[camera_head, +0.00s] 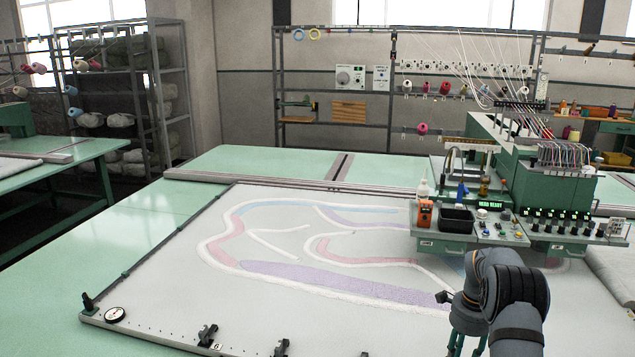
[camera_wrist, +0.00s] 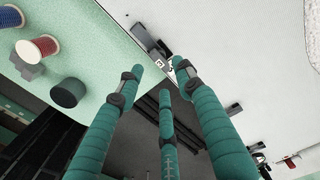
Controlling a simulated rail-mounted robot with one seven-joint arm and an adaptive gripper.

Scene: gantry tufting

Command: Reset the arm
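My arm reaches in from the bottom right of the head view, bent over the front of the tufting frame. My gripper (camera_head: 462,322) hangs at its end, partly hidden by my own wrist and cut off by the lower edge. In the wrist view, the three green fingers of my gripper (camera_wrist: 162,85) are spread apart with nothing between them. They point toward the front edge and corner of the frame, where black clamps (camera_wrist: 152,42) sit. The gap to the frame is hard to judge.
The white tufting cloth (camera_head: 270,220) with its pastel pattern covers the table's middle. The green machine head (camera_head: 545,180) and its control panel (camera_head: 500,230) stand close beyond my arm. Thread spools (camera_wrist: 38,48) lie on the green table in the wrist view. Clamps (camera_head: 207,334) line the front edge.

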